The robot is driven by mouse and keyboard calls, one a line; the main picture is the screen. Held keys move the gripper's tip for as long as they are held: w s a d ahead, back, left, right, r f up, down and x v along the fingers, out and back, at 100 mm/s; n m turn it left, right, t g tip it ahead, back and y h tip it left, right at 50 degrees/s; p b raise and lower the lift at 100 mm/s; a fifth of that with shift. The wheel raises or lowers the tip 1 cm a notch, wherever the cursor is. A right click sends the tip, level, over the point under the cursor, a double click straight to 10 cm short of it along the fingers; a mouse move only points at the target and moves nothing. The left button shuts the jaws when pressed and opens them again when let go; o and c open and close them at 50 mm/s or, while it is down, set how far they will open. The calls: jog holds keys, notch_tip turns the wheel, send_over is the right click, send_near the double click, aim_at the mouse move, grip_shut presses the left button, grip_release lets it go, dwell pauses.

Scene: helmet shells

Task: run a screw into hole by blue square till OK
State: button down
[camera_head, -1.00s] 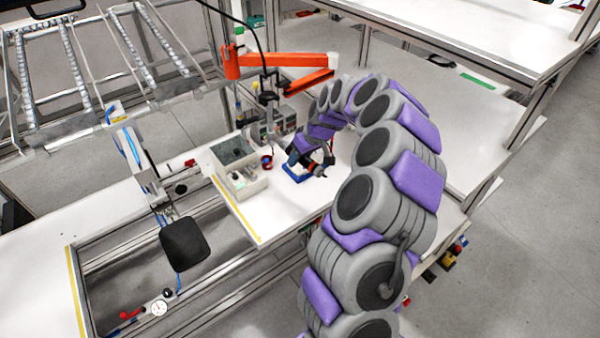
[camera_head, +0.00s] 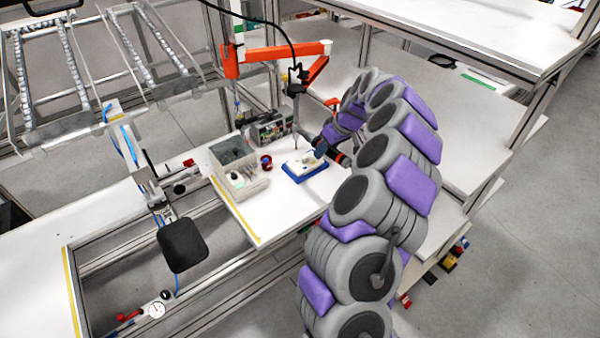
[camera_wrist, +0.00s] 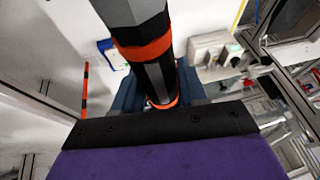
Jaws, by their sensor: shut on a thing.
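A white part (camera_head: 299,160) sits in a blue holder (camera_head: 309,177) on the white bench. Both also show in the wrist view, as a white part (camera_wrist: 116,58) with a blue edge. The holes and the blue square are too small to make out. My gripper (camera_head: 322,148) is just right of the part and above the bench. Its blue fingers are shut on a dark cylindrical tool with orange bands (camera_wrist: 154,77). The tool's far end is hidden. A dark driver (camera_head: 297,88) hangs upright from an orange arm (camera_head: 280,52), its thin shaft reaching down over the part.
A grey bin (camera_head: 236,165) with compartments stands left of the holder, with a small red-and-blue item (camera_head: 266,162) between them. A grey device (camera_head: 270,128) stands behind. Free white bench (camera_head: 275,205) lies in front of the holder.

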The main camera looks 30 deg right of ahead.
jog(key=shift+s+d, duration=0.1)
jog(key=shift+d, duration=0.65)
jog(key=shift+a, duration=0.1)
jog(key=shift+f+b, duration=0.9)
jog(key=shift+f, duration=1.45)
jog(key=shift+f+b, duration=0.85)
jog(key=shift+f, duration=1.1)
jog(key=shift+s+f+b, duration=0.1)
jog(key=shift+f+b, duration=0.9)
jog(key=shift+f, duration=0.7)
